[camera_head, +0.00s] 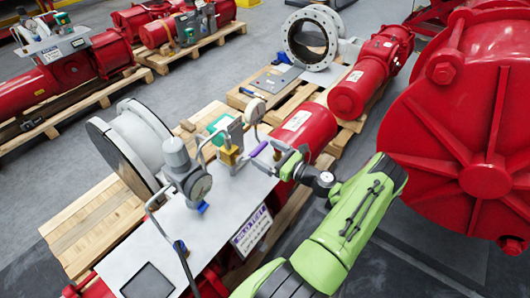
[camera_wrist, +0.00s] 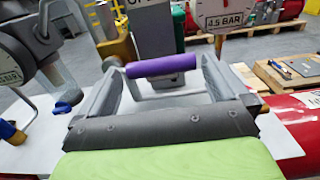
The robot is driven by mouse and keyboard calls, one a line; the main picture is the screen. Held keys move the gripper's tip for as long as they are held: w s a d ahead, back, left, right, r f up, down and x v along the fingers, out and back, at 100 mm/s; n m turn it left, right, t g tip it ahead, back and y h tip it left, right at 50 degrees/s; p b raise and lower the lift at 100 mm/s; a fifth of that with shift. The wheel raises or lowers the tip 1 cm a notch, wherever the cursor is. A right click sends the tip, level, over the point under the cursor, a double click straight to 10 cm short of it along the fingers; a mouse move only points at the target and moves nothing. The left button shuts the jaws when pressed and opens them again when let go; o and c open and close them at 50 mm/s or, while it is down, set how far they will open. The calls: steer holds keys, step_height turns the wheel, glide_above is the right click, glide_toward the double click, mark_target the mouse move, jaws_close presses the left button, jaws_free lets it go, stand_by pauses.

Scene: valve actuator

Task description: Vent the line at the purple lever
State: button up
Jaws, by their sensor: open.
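The purple lever (camera_wrist: 160,66) lies crosswise in the wrist view, at the open mouth of my gripper (camera_wrist: 160,72). The fingers stand apart, one near each end of the lever, with nothing clamped between them. Whether they touch it, I cannot tell. In the head view the purple lever (camera_head: 259,149) sticks out from a brass valve (camera_head: 230,155) on the white panel. My gripper (camera_head: 277,153) is beside it there, coming from the right. The brass valve (camera_wrist: 118,48) also shows behind the lever in the wrist view.
A dial gauge (camera_wrist: 225,18) marked 4.5 BAR stands behind the lever. A regulator with a gauge (camera_head: 178,155) and blue-handled valve stand left on the white panel (camera_head: 160,222). A large red actuator (camera_head: 475,130) is at right. Pallets with red actuators stand farther back.

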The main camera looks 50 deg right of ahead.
steer(key=shift+w, duration=0.7)
steer(key=c, duration=1.2)
steer(key=shift+o, duration=0.2)
